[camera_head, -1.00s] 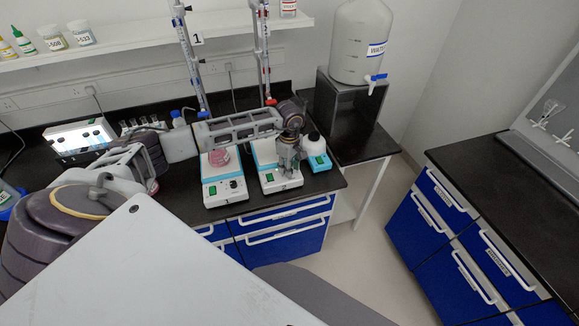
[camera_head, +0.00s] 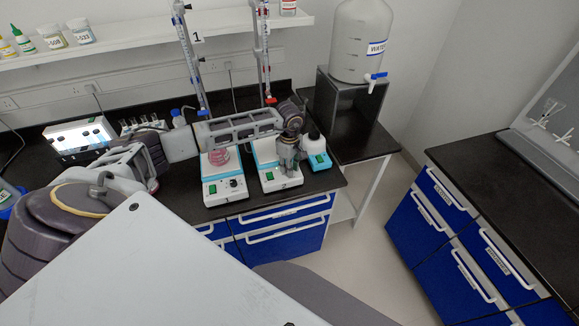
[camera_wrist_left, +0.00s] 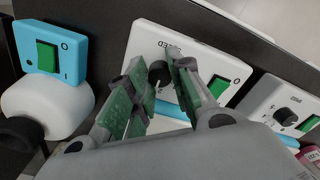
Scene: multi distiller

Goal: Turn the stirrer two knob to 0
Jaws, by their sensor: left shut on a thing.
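Stirrer two (camera_head: 268,184), a white and light-blue hotplate unit, stands on the black bench below the right burette. My left gripper (camera_head: 288,172) reaches down to its front panel and hides the knob in the head view. In the left wrist view the black knob (camera_wrist_left: 157,72), with a white pointer line, sits between the green-padded fingertips of the left gripper (camera_wrist_left: 158,80), which is shut on it. The lettering and the green switch (camera_wrist_left: 218,86) show beside it on the panel (camera_wrist_left: 150,40). My right gripper is not in view.
Another stirrer (camera_head: 224,191) with a pink-filled flask stands to the left. A large water carboy (camera_head: 360,45) is behind. My left forearm spans the bench above the stirrers.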

